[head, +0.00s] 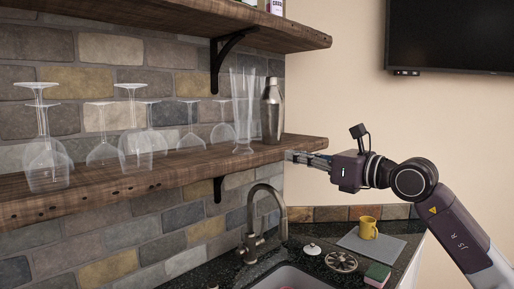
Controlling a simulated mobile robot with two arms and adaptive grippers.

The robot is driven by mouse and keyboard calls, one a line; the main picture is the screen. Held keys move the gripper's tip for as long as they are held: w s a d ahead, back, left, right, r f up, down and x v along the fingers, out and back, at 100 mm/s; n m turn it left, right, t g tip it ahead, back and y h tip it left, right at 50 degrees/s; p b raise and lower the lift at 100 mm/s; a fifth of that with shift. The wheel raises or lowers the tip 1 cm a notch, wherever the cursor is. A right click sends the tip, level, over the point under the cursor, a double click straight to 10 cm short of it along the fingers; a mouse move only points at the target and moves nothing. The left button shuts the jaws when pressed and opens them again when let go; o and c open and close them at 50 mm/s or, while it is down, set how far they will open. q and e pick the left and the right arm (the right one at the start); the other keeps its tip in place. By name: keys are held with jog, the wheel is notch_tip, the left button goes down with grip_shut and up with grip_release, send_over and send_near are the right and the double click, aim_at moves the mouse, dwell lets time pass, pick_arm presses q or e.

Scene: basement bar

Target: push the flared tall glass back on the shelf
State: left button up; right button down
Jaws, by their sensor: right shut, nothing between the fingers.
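The flared tall glass (243,112) stands upright near the right part of the lower wooden shelf (200,160), close to its front edge. It is clear and widens toward the top. My right gripper (290,155) is shut and empty. Its fingertips point left, in front of the shelf's right end, below and to the right of the glass. In the picture there is a gap between them and the glass. My left gripper is not in view.
A metal shaker (272,110) stands just right of the tall glass. Several upside-down stemmed glasses (134,140) fill the shelf to the left. An upper shelf (170,20) hangs above. Below are a faucet (268,215), a sink, and a yellow mug (368,228) on a grey mat (372,245).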

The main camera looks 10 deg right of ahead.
jog(key=p, duration=0.5)
send_near(251, 148)
jog(key=x, duration=0.5)
jog(key=shift+a+r, duration=0.15)
jog(key=shift+a, duration=0.05)
jog(key=shift+w+a, duration=0.35)
jog(key=shift+w, duration=0.3)
jog(key=shift+w+a+f, duration=0.1)
jog(key=shift+w+f, duration=0.05)
jog(key=shift+f, duration=0.05)
jog(key=shift+p+x, duration=0.4)
jog(key=shift+x, duration=1.95)
